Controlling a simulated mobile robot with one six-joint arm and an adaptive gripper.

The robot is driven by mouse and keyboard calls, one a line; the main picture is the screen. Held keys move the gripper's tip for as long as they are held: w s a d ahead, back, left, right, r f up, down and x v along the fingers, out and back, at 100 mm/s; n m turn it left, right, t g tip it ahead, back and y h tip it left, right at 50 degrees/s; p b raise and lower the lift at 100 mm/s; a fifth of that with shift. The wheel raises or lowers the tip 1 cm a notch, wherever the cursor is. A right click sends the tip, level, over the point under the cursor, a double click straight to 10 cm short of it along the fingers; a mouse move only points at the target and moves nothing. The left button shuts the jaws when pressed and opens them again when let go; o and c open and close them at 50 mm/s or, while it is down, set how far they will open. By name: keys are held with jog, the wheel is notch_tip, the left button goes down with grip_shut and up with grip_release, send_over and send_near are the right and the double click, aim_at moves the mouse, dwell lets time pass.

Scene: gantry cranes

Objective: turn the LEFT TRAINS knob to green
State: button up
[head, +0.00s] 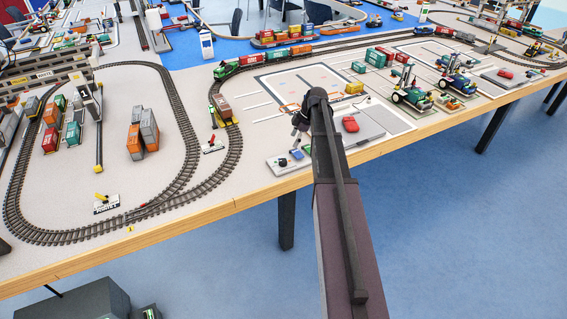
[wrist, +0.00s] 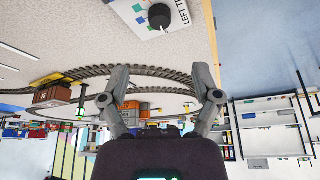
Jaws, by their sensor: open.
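The LEFT TRAINS knob (wrist: 159,15) is a round dark knob with a white mark, at the top edge of the wrist view. It sits on a white panel with printed lettering beginning "LEFT T" and small blue and green patches beside it. The panel (head: 275,168) shows in the head view near the table's front edge, partly below my gripper (head: 300,130). In the wrist view my gripper (wrist: 160,82) has its two grey fingers spread with nothing between them. The knob is apart from the fingers. I cannot tell which colour its mark points at.
A toy track loop (head: 178,110) lies left of the panel, with a small train car (head: 222,108) on the track. A red piece (head: 350,124) sits on a grey plate to the right. The table's wooden front edge (head: 235,203) runs close by.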

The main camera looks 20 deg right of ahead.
aim_at(283, 160)
jog(key=shift+b+x, duration=4.85)
jog(key=shift+x, duration=0.7)
jog(key=shift+d+f, duration=0.1)
grip_shut()
